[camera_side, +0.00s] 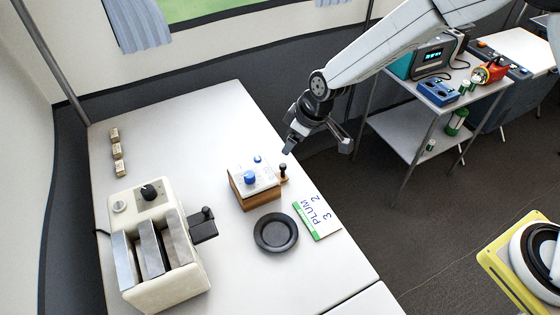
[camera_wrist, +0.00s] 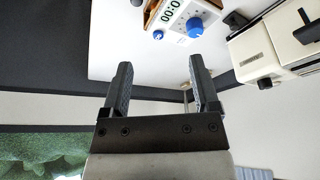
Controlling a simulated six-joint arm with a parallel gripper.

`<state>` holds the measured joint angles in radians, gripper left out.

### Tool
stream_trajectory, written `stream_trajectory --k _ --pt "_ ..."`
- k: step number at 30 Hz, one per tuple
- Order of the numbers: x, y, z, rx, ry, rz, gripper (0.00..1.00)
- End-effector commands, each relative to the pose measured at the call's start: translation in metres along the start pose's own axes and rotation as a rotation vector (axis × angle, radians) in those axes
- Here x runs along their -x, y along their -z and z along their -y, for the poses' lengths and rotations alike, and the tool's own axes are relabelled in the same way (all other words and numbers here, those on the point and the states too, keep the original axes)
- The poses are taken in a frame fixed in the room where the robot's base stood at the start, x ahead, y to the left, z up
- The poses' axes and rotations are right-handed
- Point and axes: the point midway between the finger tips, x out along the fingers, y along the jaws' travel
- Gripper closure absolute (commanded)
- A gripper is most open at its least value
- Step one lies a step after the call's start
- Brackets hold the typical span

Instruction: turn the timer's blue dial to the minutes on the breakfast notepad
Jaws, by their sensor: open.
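The timer (camera_side: 243,191) is a wooden box with a pale top on the white table. Its large blue dial (camera_side: 250,178) and a smaller blue knob (camera_side: 257,159) stand on top. In the wrist view the large dial (camera_wrist: 195,27) is at the top, near a partly cut-off display (camera_wrist: 170,9) showing zeros.
A dark plate (camera_side: 276,244) lies before the timer. A small dark-knobbed peg (camera_side: 283,172) stands at its right side. A cream toaster (camera_side: 165,290) with a side lever is at left. Small blocks (camera_side: 117,152) stand far left. The table's back area is clear.

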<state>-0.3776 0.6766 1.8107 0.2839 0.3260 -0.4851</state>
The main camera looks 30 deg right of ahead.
Motion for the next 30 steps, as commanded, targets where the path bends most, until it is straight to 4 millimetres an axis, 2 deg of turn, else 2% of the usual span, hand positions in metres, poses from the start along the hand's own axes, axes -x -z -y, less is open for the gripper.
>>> stream_trajectory --k 1,3,10,23,30 --pt "-0.013 0.009 0.011 0.032 0.012 -0.004 0.22" --pt "-0.027 0.020 0.022 0.073 0.024 -0.014 0.22" --pt "-0.055 0.040 0.049 0.155 0.050 -0.036 0.22" --pt "-0.063 0.043 0.053 0.168 0.054 -0.040 0.22" --pt "-0.078 0.043 0.054 0.168 0.054 -0.040 0.22"
